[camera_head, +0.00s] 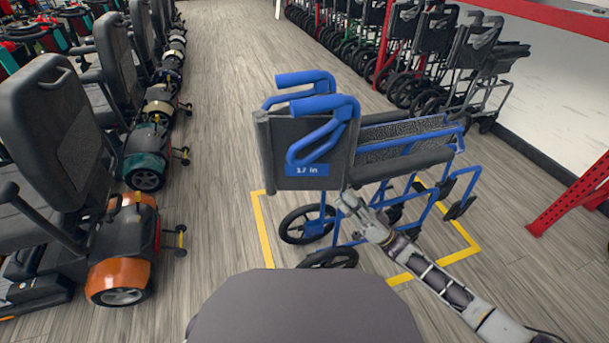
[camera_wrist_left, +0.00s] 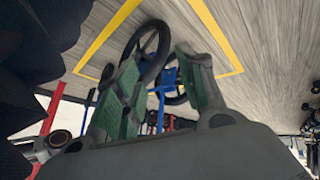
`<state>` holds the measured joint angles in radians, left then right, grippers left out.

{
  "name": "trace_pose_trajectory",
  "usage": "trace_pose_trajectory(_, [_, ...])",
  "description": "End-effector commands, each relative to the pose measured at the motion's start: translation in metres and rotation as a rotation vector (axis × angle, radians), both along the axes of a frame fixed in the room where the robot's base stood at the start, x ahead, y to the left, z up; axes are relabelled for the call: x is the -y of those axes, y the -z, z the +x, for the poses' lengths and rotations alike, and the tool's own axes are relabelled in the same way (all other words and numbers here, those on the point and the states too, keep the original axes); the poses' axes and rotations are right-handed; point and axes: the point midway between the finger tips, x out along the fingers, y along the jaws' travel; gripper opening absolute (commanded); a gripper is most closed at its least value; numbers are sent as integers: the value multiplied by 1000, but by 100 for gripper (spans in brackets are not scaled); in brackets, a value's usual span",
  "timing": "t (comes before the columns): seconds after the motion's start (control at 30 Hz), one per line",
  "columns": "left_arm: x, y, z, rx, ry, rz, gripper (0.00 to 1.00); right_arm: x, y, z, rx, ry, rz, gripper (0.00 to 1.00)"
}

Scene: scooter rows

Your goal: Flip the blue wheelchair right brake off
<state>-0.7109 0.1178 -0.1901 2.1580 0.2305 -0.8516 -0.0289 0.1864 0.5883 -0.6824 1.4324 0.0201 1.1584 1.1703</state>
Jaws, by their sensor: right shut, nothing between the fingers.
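The blue wheelchair (camera_head: 305,160) stands upright inside a yellow floor outline, its dark backrest with a "17 in" label facing me. Its push handles and frame are blue. My right gripper (camera_head: 347,203) is shut and empty beside the chair's right side, below the armrest and above the near wheel (camera_head: 328,260). The right brake cannot be made out; it is small or hidden around the gripper. My left gripper (camera_wrist_left: 160,65) is out of the head view; in the left wrist view its green-padded fingers are apart, with a dark wheel (camera_wrist_left: 150,50) and blue frame beyond them.
Mobility scooters (camera_head: 125,250) line the left side. Folded dark wheelchairs (camera_head: 430,50) stand in a row at the back right, near red rack posts (camera_head: 575,200). The wooden aisle floor (camera_head: 220,90) is clear left of and behind the chair.

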Motion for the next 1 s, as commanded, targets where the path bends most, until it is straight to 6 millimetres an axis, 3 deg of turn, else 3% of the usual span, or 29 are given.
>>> trace_pose_trajectory(0.2, [3,-7,1,11,1,-13,40,-1,-6,-9,21,-59,26,0])
trace_pose_trajectory(0.67, [3,-8,1,12,1,-14,40,-2,-8,-10,22,-64,29,0])
trace_pose_trajectory(1.0, [4,-4,1,16,3,-18,40,-19,-23,-4,24,-64,30,0])
